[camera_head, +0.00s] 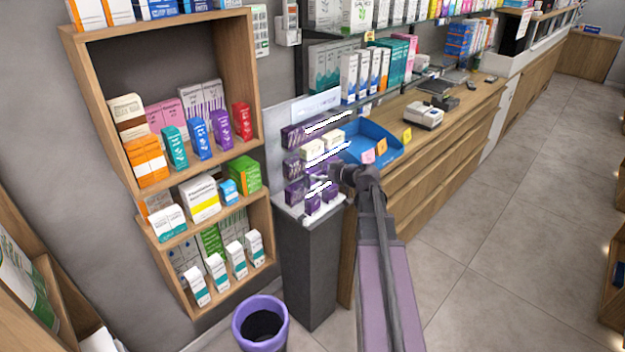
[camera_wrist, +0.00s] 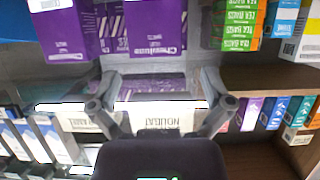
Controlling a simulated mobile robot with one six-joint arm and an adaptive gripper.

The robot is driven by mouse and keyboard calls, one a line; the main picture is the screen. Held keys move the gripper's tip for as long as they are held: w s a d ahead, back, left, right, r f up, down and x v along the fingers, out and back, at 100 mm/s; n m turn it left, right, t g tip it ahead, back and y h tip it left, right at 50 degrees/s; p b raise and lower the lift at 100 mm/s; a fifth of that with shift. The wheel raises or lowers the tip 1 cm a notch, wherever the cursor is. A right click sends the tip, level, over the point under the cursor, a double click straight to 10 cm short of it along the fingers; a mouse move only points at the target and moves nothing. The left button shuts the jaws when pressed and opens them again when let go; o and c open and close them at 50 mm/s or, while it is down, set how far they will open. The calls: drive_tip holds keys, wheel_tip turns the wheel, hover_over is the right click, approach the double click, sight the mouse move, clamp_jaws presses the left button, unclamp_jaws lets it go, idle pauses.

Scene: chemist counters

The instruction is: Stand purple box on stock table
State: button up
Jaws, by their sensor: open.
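Several purple boxes (camera_head: 294,167) stand in tiers on a grey display stand (camera_head: 310,262) beside the wooden counter. I cannot tell which one the task means. My gripper (camera_head: 325,178) reaches in at the stand's front, close to the boxes. In the wrist view, my gripper (camera_wrist: 160,82) is open, with its fingers spread on either side of a purple box (camera_wrist: 155,86) on a tier. I cannot tell if they touch it. Larger purple boxes (camera_wrist: 158,28) show above. No table is clearly recognisable as the stock table.
A wooden shelf unit (camera_head: 262,70) with coloured boxes stands left of the stand. A blue tray (camera_head: 372,133) and a card terminal (camera_head: 424,115) lie on the counter (camera_head: 455,108). A purple bin (camera_head: 261,325) stands on the floor. The floor (camera_head: 510,190) at right is clear.

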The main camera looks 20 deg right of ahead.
sight(315, 171)
drive_tip(key=shift+d+b+x, duration=0.15)
drive_tip(key=shift+b+x, duration=0.35)
drive_tip(key=shift+x, duration=0.6)
drive_tip(key=shift+d+b+x, duration=0.15)
drive_tip(key=shift+b+x, duration=0.35)
drive_tip(key=shift+x, duration=0.6)
drive_tip(key=shift+w+a+f, duration=0.2)
drive_tip(key=shift+w+f, duration=0.05)
drive_tip(key=shift+w, duration=0.15)
drive_tip(key=c, duration=1)
drive_tip(key=shift+r, duration=0.15)
